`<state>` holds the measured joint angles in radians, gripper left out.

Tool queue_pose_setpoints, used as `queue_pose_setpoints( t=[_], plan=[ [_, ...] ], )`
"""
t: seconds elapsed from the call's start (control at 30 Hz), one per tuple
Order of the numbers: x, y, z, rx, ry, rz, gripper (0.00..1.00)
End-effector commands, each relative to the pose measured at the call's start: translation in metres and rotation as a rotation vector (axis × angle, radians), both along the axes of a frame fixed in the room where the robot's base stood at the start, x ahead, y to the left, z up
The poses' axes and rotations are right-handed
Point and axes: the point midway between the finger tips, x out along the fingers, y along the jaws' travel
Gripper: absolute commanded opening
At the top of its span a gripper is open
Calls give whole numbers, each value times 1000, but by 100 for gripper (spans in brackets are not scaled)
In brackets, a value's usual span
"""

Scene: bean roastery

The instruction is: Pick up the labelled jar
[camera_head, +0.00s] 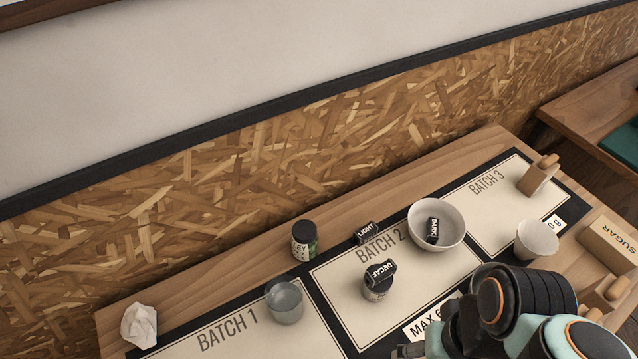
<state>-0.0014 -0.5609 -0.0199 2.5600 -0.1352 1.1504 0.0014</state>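A small jar with a black lid and a printed green-and-white label (304,243) stands upright at the back edge of the mat, between Batch 1 and Batch 2. A second small jar (377,292) stands in Batch 2, with a black DECAF tag (381,273) at its top. My gripper (408,350) is at the bottom edge, in front of Batch 2 and apart from both jars. It is partly cut off and hidden by my arm, so its opening and any contents do not show.
Nearby are a grey cup (284,302), a LIGHT tag (366,233), a white bowl (450,212) holding a DARK tag (432,230), a white cup (537,240), a wooden scoop or block (538,174), a SUGAR box (608,243) and crumpled paper (139,325). The OSB wall panel (230,190) stands behind.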

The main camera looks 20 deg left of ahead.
Motion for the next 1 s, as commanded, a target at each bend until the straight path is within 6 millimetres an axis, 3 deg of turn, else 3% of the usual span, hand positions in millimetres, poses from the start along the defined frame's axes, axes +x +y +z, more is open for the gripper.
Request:
queue_pose_setpoints(
  t=[0.23,0.4,0.8,0.87,1.0],
  plan=[
    [0,0,0,0,0,0,51],
    [0,0,0,0,0,0,97],
    [3,0,0,1,-10,-43,97],
    [19,-1,10,2,-76,-111,97],
    [83,-2,48,10,-228,-242,97]
  ],
)
